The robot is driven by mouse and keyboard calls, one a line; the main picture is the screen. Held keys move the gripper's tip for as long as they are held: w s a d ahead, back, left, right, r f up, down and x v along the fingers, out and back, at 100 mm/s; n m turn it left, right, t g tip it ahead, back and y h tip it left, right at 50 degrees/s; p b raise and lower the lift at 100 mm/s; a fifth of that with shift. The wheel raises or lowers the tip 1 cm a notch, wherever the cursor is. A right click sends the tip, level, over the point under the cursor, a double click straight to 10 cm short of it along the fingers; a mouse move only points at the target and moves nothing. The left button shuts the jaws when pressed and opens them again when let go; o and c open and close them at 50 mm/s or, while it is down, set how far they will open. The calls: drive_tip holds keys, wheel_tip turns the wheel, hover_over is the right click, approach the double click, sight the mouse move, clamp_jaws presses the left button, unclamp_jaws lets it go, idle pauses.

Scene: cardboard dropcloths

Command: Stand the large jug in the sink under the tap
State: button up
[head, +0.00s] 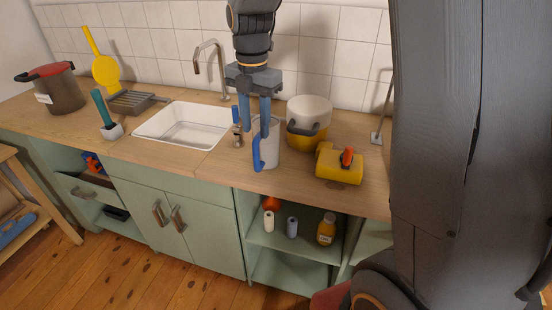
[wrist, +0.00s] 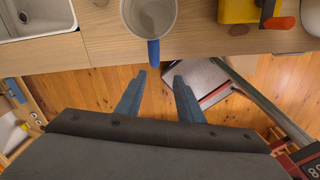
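The large jug (head: 270,153) is pale and clear-looking, with a blue handle (head: 257,154) facing the counter's front edge. It stands upright on the wooden counter, right of the white sink (head: 160,139). The bent metal tap (head: 222,72) rises behind the sink. My gripper (head: 256,124) points down at the jug, its fingers partly overlapping it in the head view. In the wrist view my gripper (wrist: 160,71) is open, with nothing between its fingers. The jug (wrist: 130,14) looks empty there, and its handle (wrist: 153,53) lies just beyond the fingertips. Exact finger height is unclear.
A blue-topped tool (head: 236,122) stands between sink and jug. A white-and-yellow pot (head: 310,113) and a yellow box (head: 340,165) with a red-orange part are to the right. A brush in a cup (head: 107,119), drying rack (head: 134,101) and dark pot (head: 62,95) are left of the sink.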

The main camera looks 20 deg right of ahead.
drive_tip(key=s+d+f+m, duration=0.2)
drive_tip(key=s+m, duration=0.6)
drive_tip(key=m, duration=0.5)
drive_tip(key=s+d+f+m+t, duration=0.1)
drive_tip(key=s+f+m, duration=0.4)
drive_tip(key=m, duration=0.8)
drive_tip(key=s+d, duration=0.1)
drive_tip(key=s, duration=0.2)
drive_tip(key=shift+s+t, duration=0.2)
drive_tip(key=shift+t, duration=0.1)
drive_tip(key=shift+f, duration=0.15)
drive_tip(key=shift+f, duration=0.15)
drive_tip(key=shift+c, duration=0.4)
